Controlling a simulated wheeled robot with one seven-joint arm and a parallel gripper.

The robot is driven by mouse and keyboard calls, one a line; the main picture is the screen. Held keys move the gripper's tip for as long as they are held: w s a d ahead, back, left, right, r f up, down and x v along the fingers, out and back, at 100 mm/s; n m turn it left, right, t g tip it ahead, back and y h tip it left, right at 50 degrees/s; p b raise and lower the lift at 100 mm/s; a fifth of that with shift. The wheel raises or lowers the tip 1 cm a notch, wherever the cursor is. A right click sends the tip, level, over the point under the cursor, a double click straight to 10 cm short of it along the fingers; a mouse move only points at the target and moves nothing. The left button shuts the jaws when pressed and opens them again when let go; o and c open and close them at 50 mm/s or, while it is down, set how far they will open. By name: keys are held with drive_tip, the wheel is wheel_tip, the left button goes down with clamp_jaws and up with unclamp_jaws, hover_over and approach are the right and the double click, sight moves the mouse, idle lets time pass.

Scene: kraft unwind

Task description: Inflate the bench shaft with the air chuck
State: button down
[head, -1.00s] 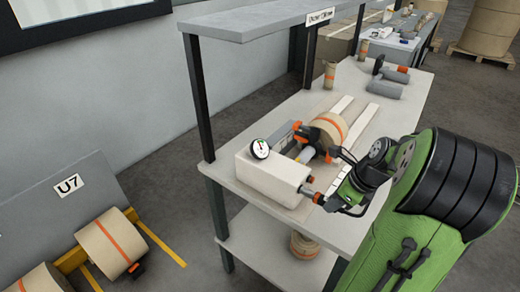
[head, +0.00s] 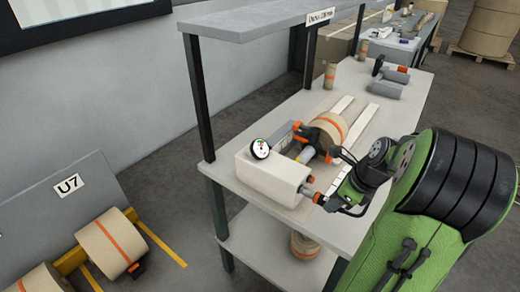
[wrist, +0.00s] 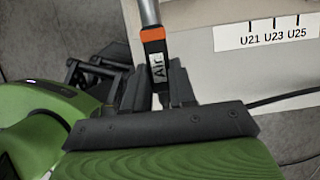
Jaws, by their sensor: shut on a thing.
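My gripper (head: 324,198) is shut on the air chuck (wrist: 157,68), a dark body with an orange collar and a white "Air" label. A grey metal stem runs from it toward the white box in the head view, where the chuck's orange part (head: 317,197) shows at the box's near right corner. The bench shaft (head: 307,155), grey with orange parts, runs through a kraft roll with an orange band (head: 328,131) behind the box. A round gauge (head: 260,148) sits on the box. Whether the chuck's tip touches anything is hidden.
Grey cylinders (head: 386,90) lie farther back on the bench (head: 395,115). A shelf (head: 265,20) overhangs it.

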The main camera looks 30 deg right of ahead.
drive_tip(key=s+d+p, duration=0.2)
drive_tip(key=s, duration=0.3)
drive_tip(key=shift+s+d+p, duration=0.2)
drive_tip(key=shift+s+p, duration=0.05)
drive_tip(key=shift+p, duration=0.05)
idle(0.6)
